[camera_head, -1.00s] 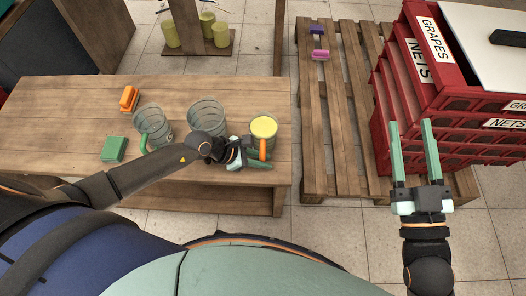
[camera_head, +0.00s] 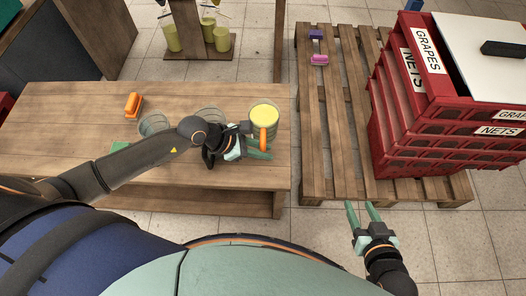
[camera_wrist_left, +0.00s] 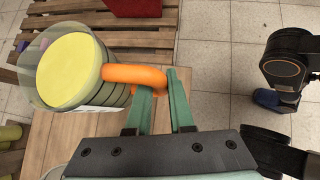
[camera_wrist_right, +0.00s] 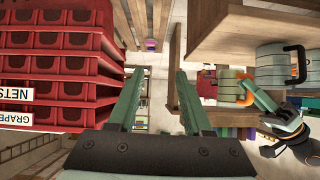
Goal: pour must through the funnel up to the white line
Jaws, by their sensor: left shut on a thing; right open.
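A jug (camera_head: 264,116) of yellow must with an orange handle (camera_head: 262,139) is at the right end of the wooden table. My left gripper (camera_head: 258,149) is shut on that handle; in the left wrist view the jug (camera_wrist_left: 70,70) looks upright, with the must's surface facing up. Two clear ribbed vessels (camera_head: 153,124) (camera_head: 208,115) stand left of it, both partly hidden by my left arm. I cannot make out a funnel or a white line. My right gripper (camera_head: 362,206) is open and empty, in front of the pallet.
An orange object (camera_head: 133,104) and a mostly hidden green block (camera_head: 119,146) lie on the table (camera_head: 60,110). A stand with yellow-green cups (camera_head: 221,39) is behind. On the right, a wooden pallet (camera_head: 312,150) bears stacked red crates (camera_head: 400,110) and small purple and pink objects (camera_head: 319,59).

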